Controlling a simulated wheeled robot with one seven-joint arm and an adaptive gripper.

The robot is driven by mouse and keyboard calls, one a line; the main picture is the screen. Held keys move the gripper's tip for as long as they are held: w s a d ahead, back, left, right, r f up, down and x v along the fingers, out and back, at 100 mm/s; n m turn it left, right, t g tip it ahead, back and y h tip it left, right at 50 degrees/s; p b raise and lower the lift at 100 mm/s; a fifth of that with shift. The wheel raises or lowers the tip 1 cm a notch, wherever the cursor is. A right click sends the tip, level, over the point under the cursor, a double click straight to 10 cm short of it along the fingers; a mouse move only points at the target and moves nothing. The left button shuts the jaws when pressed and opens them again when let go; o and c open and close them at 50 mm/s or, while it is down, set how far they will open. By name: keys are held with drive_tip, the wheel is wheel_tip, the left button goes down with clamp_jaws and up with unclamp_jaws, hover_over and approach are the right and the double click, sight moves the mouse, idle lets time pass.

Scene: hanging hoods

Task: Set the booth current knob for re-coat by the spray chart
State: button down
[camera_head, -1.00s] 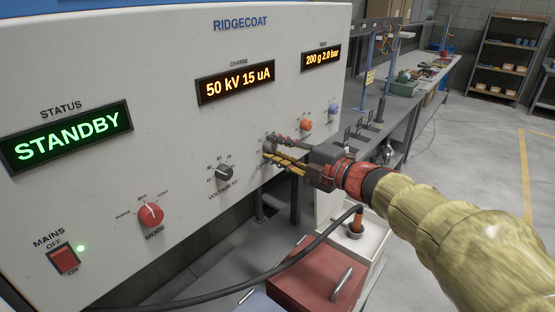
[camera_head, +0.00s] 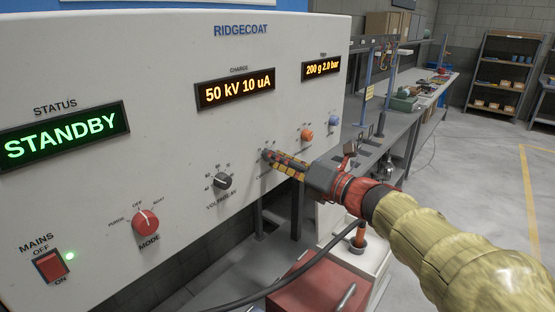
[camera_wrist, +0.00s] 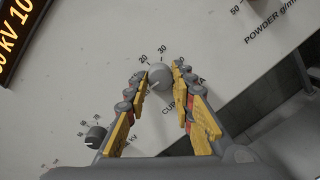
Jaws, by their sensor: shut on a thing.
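The white RIDGECOAT panel (camera_head: 160,95) holds the controls. Its CHARGE display (camera_head: 236,89) reads 50 kV 10 uA, and the STATUS display (camera_head: 64,136) reads STANDBY. My gripper (camera_head: 272,158) is at the panel, right of the dark voltage knob (camera_head: 222,181). In the wrist view, my gripper (camera_wrist: 162,78) has its yellow-padded fingers shut on the grey current knob (camera_wrist: 160,75), with marks 20 and 30 visible above it. The fingers hide the current knob in the head view. I cannot make out a spray chart in these frames.
The red mode knob (camera_head: 145,222) and lit mains switch (camera_head: 51,266) are at lower left. A black hose (camera_head: 300,270) and red box (camera_head: 310,293) are below.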

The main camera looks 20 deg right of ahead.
drive_tip(key=shift+f+n, duration=0.2)
drive_tip(key=shift+n, duration=1.5)
drive_tip(key=c, duration=1.6)
unclamp_jaws()
drive_tip(key=shift+o, duration=0.5)
drive_tip(key=shift+r, duration=0.1)
drive_tip(key=v, duration=1.2)
